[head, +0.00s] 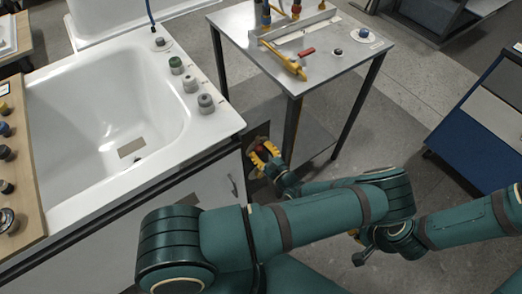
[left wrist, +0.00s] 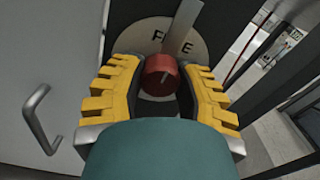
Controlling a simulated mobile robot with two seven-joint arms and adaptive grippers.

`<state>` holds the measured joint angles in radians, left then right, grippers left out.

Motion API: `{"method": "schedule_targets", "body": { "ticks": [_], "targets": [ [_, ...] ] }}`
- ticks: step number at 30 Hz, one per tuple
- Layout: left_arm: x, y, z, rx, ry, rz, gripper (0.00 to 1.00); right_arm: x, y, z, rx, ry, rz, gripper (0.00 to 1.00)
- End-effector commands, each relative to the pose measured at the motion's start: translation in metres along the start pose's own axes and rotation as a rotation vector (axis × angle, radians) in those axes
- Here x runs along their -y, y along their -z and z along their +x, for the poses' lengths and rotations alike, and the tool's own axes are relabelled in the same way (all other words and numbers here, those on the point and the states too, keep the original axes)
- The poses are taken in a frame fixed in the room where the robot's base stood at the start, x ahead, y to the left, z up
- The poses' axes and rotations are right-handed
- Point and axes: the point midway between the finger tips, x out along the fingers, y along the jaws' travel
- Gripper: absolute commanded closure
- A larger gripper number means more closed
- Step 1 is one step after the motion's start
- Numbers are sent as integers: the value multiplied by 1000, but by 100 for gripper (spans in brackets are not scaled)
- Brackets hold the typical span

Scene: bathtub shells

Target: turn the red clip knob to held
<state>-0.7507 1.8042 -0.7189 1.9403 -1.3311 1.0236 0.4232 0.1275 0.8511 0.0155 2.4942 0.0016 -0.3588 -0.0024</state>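The red clip knob (left wrist: 162,76) sits low on a round pale dial plate (left wrist: 140,38) with dark letters, partly hidden by a grey bar (left wrist: 185,25). A short light line marks the knob's face. My left gripper (left wrist: 161,78) has its yellow fingers on both sides of the knob, very close to it. I cannot tell whether both touch it. In the head view my left gripper (head: 264,155) is at the tub unit's right end, with the red knob (head: 261,149) partly hidden between its fingers. My right gripper (head: 364,253) is low over the floor, its fingers unclear.
A white tub (head: 105,95) with grey-green knobs on its rim stands at left. A grey table (head: 300,45) with a yellow-handled tool stands behind my left gripper, its dark legs close by. A cabinet handle (left wrist: 38,120) is left of the fingers. A blue cabinet (head: 475,150) stands right.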

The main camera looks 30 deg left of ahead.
Motion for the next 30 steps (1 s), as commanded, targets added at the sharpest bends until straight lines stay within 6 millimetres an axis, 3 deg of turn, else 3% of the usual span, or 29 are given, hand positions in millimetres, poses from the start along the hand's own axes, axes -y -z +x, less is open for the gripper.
{"method": "schedule_targets", "body": {
  "ticks": [14,30],
  "targets": [
    [0,0,0,-1,-1,77,100,1,0,-3,1,0,0,100],
    [0,0,0,-2,-2,536,100,6,-1,-15,8,1,1,100]
  ]
}}
